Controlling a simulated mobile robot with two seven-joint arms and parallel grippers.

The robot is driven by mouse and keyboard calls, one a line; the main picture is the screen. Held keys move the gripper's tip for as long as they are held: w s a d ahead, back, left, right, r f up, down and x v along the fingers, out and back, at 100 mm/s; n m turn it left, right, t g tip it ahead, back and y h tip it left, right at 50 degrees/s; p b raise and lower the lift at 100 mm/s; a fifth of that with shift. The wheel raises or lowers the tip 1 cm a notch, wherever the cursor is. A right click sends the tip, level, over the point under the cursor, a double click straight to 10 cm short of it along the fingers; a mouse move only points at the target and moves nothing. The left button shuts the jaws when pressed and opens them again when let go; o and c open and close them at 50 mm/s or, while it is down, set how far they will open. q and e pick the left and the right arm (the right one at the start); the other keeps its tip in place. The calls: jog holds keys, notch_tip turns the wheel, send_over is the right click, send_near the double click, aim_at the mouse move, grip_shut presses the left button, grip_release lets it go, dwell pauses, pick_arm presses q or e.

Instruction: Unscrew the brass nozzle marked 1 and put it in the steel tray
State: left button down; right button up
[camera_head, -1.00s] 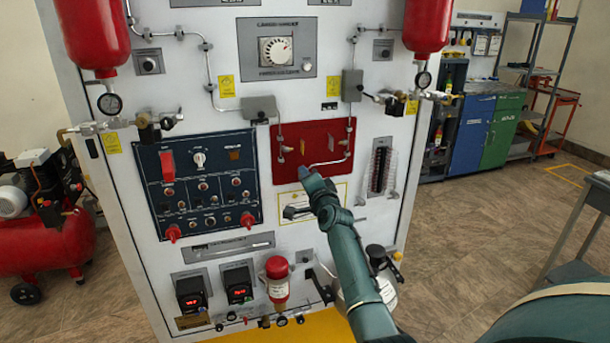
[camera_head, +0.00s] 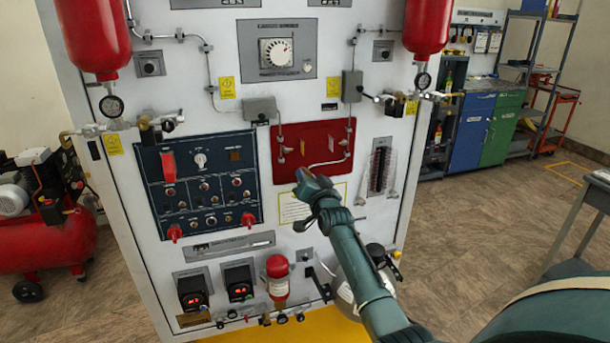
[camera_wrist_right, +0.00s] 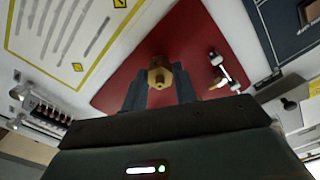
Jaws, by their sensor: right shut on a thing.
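My right gripper (camera_head: 304,178) is in front of the lower edge of the red panel (camera_head: 290,165) in the head view. In the right wrist view its two dark fingers (camera_wrist_right: 159,92) are shut on a brass nozzle (camera_wrist_right: 159,74) with a hexagonal end. The red panel (camera_wrist_right: 125,75) lies behind it. I cannot tell whether the nozzle is still joined to the panel, and its number is not readable. The gripper hides it in the head view. No steel tray is clearly seen. My left gripper is not in view.
Another fitting with a brass end (camera_wrist_right: 218,80) sits beside the held nozzle. A thin pipe (camera_head: 330,162) crosses the red panel. The blue switch panel (camera_head: 250,215) is to its left. A grey table (camera_head: 597,190) stands at the right edge, with open floor before it.

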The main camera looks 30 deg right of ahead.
jog(key=shift+n, duration=2.2)
jog(key=o, duration=1)
jog(key=shift+s, duration=0.15)
jog(key=s+m, duration=0.1)
jog(key=m, duration=0.1)
jog(key=s+m, duration=0.1)
jog(key=m, duration=0.1)
jog(key=s+a+m, duration=0.1)
jog(key=m, duration=0.2)
jog(key=shift+s, duration=0.2)
